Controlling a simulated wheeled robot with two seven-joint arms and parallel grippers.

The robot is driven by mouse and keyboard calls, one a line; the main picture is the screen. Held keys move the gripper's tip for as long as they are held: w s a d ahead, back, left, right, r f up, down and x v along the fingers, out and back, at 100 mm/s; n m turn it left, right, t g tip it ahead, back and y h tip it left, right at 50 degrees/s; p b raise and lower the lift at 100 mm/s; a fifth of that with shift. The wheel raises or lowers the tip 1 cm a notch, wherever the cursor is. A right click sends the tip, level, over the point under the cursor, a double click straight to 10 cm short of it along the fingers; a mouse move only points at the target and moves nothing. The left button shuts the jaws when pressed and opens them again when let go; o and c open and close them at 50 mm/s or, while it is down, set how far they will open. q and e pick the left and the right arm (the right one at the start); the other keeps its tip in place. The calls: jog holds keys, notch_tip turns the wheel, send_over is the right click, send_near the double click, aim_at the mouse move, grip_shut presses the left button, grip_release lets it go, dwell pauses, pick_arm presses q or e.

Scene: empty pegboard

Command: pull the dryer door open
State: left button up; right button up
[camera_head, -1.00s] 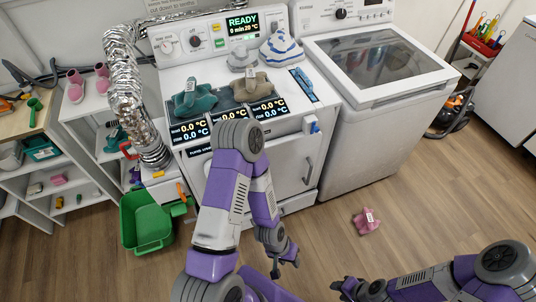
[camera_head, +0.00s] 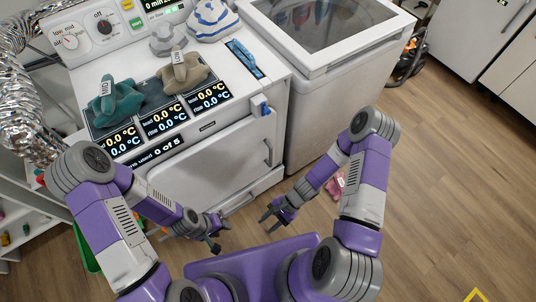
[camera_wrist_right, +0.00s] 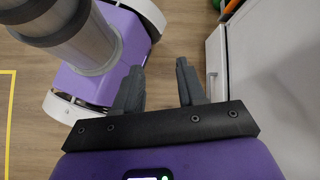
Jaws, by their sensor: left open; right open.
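The white dryer stands ahead in the head view, with its door (camera_head: 205,168) on the lower front. The door looks shut. Its upright handle (camera_head: 267,152) is near the door's right edge. My left gripper (camera_head: 213,236) is open and empty, low in front of the dryer and below the door. My right gripper (camera_head: 268,214) is open and empty, below the handle and apart from it. In the right wrist view the right gripper's fingers (camera_wrist_right: 158,78) are spread with nothing between them, above the floor, and a white panel edge is to their right.
Several cloths, including a teal one (camera_head: 118,103), lie on the dryer's top. A pink cloth (camera_head: 336,184) lies on the floor by my right arm. The floor (camera_head: 450,190) to the right is clear.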

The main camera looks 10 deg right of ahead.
jog(key=w+a+f+m+t+y+b, duration=0.1)
jog(key=w+f+m+t+y+b, duration=0.1)
jog(key=w+m+t+y, duration=0.4)
jog(key=m+t+h+b, duration=0.4)
jog(key=m+t+h, duration=0.1)
jog(key=m+t, duration=0.7)
send_near(271, 152)
jog(key=w+a+f, duration=0.2)
jog(key=w, duration=0.1)
jog(key=x, duration=0.2)
jog(key=b+x, duration=0.1)
jog(key=x, duration=0.4)
jog(key=shift+w+d+r+b, duration=0.2)
jog(key=shift+d+r+b, duration=0.05)
jog(key=shift+b, duration=0.05)
grip_shut()
